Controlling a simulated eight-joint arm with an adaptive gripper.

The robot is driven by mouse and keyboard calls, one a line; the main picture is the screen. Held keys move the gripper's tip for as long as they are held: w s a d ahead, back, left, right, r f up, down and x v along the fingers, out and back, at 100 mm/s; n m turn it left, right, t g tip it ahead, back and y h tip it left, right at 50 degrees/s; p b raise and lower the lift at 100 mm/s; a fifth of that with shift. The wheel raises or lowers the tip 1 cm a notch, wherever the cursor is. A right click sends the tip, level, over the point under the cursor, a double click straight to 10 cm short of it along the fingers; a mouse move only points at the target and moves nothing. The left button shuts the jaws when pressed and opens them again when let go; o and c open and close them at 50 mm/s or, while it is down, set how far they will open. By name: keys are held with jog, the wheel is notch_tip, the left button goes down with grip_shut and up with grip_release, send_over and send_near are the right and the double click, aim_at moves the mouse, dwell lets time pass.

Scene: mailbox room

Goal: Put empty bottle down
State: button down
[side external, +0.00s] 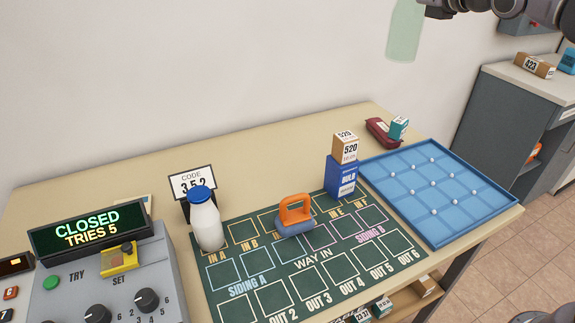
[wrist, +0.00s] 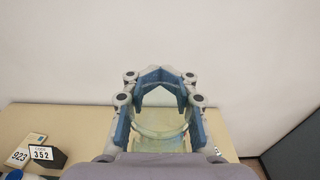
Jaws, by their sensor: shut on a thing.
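The empty bottle (side external: 405,32) is pale green and see-through. It hangs upright, high above the back right of the table (side external: 110,180) in the side view, its top cut off by the frame edge. My gripper (side external: 437,8) is at the top edge of that view, beside the bottle, with its fingers mostly out of frame. In the wrist view my gripper (wrist: 160,97) has its blue-lined fingers closed around the see-through bottle (wrist: 160,130). The bottle touches nothing below it.
A green marked mat (side external: 310,262) holds a white bottle with blue cap (side external: 206,222), an orange-handled block (side external: 295,215) and stacked boxes (side external: 342,175). A blue tray (side external: 480,195) with small white balls lies right. A control box (side external: 110,275) stands left. The table's back middle is clear.

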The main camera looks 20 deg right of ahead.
jog(key=w+a+f+m+h, duration=0.1)
jog(key=w+a+f, duration=0.15)
jog(key=a, duration=0.65)
jog(key=w+a+f+h, duration=0.15)
jog(key=a+f, duration=0.25)
jog(key=a, duration=0.5)
jog(key=s+a+r+m+g+h, duration=0.2)
jog(key=s+a+r+m+h, duration=0.15)
jog(key=a, duration=0.35)
jog(key=s+a+r+m+g+h, duration=0.1)
jog(key=s+a+r+m+h, duration=0.2)
jog(key=a, duration=0.5)
notch_tip(320, 180, down, 36)
jog(key=shift+s+d+n+h, duration=0.15)
jog(key=shift+n+h, duration=0.15)
jog(key=shift+n, duration=0.05)
jog(key=c, duration=1)
grip_release()
jog(key=shift+c, duration=0.2)
